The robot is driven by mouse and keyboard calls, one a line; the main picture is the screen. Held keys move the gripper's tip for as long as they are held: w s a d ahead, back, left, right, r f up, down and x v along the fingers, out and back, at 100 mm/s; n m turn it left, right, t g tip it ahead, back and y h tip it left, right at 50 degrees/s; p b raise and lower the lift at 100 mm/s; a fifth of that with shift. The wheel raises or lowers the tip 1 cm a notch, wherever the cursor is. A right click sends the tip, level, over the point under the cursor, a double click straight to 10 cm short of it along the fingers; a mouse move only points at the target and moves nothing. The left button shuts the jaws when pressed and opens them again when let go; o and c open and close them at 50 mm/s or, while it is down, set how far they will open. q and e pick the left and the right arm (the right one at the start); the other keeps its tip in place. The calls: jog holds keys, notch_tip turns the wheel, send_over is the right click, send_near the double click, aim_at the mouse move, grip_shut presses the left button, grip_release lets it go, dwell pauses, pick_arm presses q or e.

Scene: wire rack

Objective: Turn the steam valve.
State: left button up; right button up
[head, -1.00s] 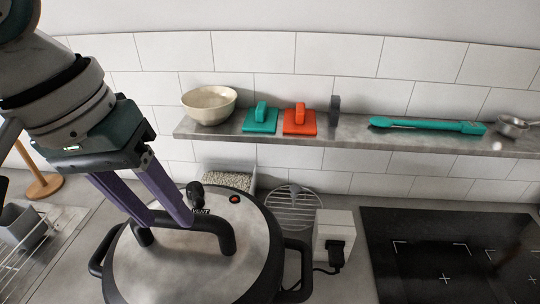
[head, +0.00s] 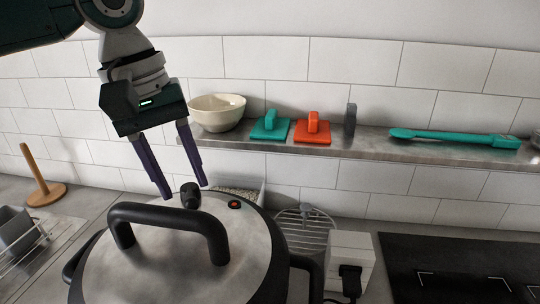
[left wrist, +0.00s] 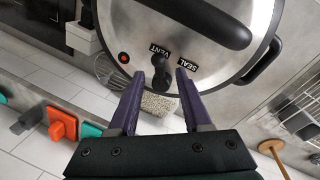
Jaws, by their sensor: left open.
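The steam valve is a small black knob (head: 190,196) at the back of the grey metal lid (head: 150,270) of a large pot. In the left wrist view the valve (left wrist: 161,70) sits near the VENT and SEAL labels (left wrist: 187,64). My left gripper (head: 185,191) is open, pointing down, with its purple fingers on either side of the valve. In the left wrist view the fingertips (left wrist: 160,73) flank the knob with gaps; I cannot tell whether either touches. The black lid handle (head: 165,215) arches in front. My right gripper is not in view.
A red button (head: 234,205) is right of the valve. Behind, a shelf (head: 375,142) holds a bowl (head: 217,111), teal and orange pieces and a teal utensil (head: 455,138). A socket box (head: 350,257) and dark hob (head: 460,270) are at right.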

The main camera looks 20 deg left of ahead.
aim_at(192, 196)
pick_arm(q)
jog(key=shift+w+d+f, duration=0.1)
jog(key=shift+d+f, duration=0.05)
jog(key=shift+f, duration=0.9)
jog(key=shift+c, duration=0.3)
grip_shut()
